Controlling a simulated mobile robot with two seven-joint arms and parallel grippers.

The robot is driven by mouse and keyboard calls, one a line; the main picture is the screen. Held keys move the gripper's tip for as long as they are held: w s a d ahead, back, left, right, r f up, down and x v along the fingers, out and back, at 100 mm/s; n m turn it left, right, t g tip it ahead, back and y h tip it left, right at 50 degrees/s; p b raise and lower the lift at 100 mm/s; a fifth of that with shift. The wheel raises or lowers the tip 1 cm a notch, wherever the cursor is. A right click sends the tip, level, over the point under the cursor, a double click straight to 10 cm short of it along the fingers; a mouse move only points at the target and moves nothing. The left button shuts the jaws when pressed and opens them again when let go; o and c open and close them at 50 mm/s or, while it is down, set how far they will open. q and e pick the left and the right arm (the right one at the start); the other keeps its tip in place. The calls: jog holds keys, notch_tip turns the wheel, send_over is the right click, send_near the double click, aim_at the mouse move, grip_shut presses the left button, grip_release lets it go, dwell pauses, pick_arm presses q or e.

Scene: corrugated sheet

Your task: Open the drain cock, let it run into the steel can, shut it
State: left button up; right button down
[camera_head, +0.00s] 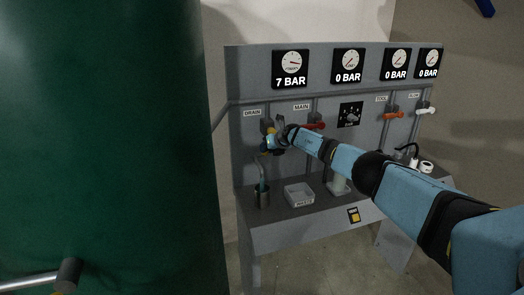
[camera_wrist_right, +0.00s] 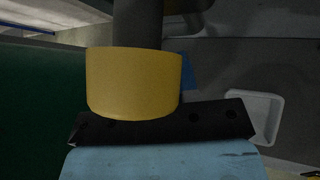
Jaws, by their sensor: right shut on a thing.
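The drain cock (camera_head: 267,144) is on the grey panel under the DRAIN label, mostly hidden by my right gripper (camera_head: 275,139). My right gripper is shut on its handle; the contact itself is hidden. In the right wrist view a yellow sleeve (camera_wrist_right: 133,83) on a dark post fills the near middle; I cannot tell if it is part of the cock. The steel can (camera_head: 263,198) stands upright on the bench below the spout. A thin teal streak, apparently liquid, runs down from the spout into the can. The can's level is not visible. My left gripper is not in view.
A white WASTE tray (camera_head: 299,194) sits right of the can. The red MAIN lever (camera_head: 314,126) is close beside my right wrist. Gauges read 7 BAR at left, 0 BAR elsewhere. A large green body (camera_head: 100,130) fills the left side.

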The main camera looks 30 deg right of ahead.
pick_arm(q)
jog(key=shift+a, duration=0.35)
pick_arm(e)
jog(key=shift+d+f, duration=0.15)
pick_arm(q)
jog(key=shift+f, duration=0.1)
pick_arm(e)
jog(key=shift+h, duration=0.3)
jog(key=c, duration=0.9)
grip_release()
jog(key=shift+o, duration=0.2)
jog(key=shift+s+d+r+p, duration=0.15)
jog(key=shift+s+r+p, duration=0.2)
jog(key=shift+r, duration=0.1)
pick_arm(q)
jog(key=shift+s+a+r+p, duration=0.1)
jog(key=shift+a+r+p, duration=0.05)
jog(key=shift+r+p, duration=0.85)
pick_arm(e)
jog(key=v, duration=1.2)
jog(key=shift+s+r, duration=0.25)
jog(key=shift+s, duration=0.05)
